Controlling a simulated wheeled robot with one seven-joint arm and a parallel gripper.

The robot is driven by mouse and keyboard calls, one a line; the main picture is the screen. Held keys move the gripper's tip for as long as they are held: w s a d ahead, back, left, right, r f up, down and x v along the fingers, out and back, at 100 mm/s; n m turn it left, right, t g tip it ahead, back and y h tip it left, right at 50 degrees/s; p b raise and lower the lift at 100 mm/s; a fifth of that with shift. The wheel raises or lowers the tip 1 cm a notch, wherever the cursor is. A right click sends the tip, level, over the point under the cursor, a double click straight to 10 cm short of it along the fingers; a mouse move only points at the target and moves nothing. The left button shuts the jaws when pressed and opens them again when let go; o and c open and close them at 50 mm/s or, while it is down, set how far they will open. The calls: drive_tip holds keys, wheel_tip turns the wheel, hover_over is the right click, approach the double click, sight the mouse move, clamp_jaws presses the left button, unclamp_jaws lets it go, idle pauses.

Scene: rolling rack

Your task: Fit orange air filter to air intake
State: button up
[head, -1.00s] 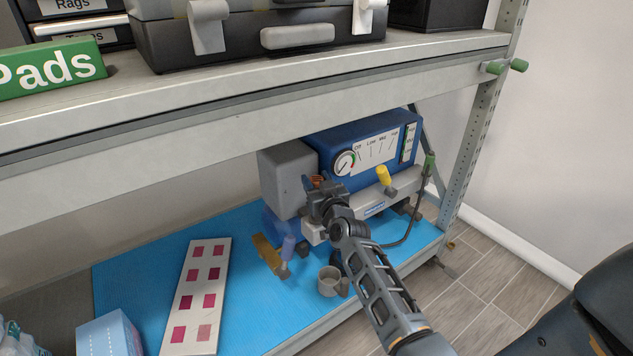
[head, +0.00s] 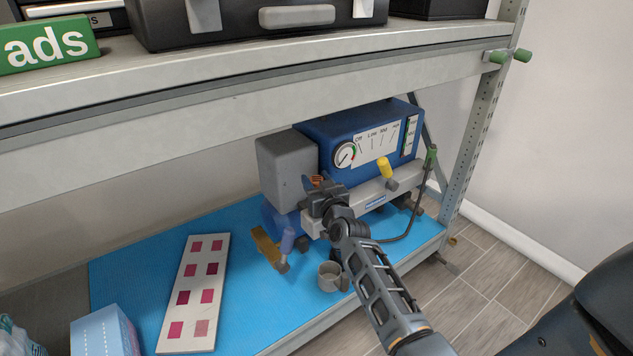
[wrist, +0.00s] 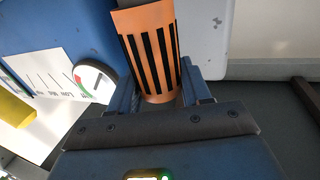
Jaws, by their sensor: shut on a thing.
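The orange air filter (wrist: 148,48), with black slots, is between the fingers of my gripper (wrist: 160,98) in the wrist view. In the head view only a small orange patch (head: 317,181) of it shows above my gripper (head: 322,190). My gripper is shut on the filter. It is in front of the blue machine (head: 335,133), near the grey box (head: 286,168) on its left side. In the wrist view the filter's far end overlaps the edge between the blue body and a pale grey block (wrist: 205,35). I cannot tell whether it touches, and I cannot make out the air intake.
The upper shelf beam (head: 200,128) passes above the machine. A rack post (head: 470,150) stands at right.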

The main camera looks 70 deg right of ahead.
drive_tip(key=shift+f+b, duration=1.65)
drive_tip(key=shift+f, duration=0.15)
drive_tip(key=o, duration=1.1)
drive_tip(key=shift+o, duration=0.2)
drive_tip(key=p+v, duration=0.1)
drive_tip(key=v, duration=0.7)
drive_tip(key=shift+p, duration=0.3)
drive_tip(key=shift+w, duration=0.1)
